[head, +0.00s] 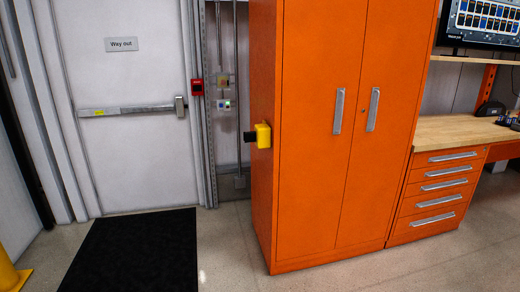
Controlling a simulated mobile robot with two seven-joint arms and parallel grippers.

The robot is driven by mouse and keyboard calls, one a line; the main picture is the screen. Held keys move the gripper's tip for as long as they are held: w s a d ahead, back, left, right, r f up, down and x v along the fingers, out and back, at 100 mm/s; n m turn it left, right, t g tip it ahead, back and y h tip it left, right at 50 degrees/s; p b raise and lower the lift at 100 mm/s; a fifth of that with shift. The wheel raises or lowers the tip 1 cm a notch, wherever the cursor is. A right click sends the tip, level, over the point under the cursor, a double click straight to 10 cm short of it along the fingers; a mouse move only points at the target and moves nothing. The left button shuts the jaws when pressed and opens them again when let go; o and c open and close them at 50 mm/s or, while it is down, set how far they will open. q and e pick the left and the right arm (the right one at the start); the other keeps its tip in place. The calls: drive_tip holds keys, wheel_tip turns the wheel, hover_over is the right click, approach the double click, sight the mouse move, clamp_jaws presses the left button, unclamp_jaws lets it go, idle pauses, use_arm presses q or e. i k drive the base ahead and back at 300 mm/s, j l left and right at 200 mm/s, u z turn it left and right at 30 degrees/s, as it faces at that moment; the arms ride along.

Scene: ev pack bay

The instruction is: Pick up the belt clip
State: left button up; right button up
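I cannot make out a belt clip for certain in the head view. A small yellow block with a black part (263,136) sticks out from the left side of the orange cabinet (318,60); I cannot tell what it is. Several small dark and blue items (510,120) lie on the wooden worktop (450,131) at the right edge, too small to name. Neither of my grippers is in view.
The tall cabinet's doors are shut. An orange drawer unit (437,197) stands right of it under the worktop, with a monitor (483,22) above. At left are a white door (125,160) marked "Way out", a black mat (135,250) and a yellow post (8,272). The front floor is clear.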

sight(249, 136)
drive_tip(key=i, duration=1.5)
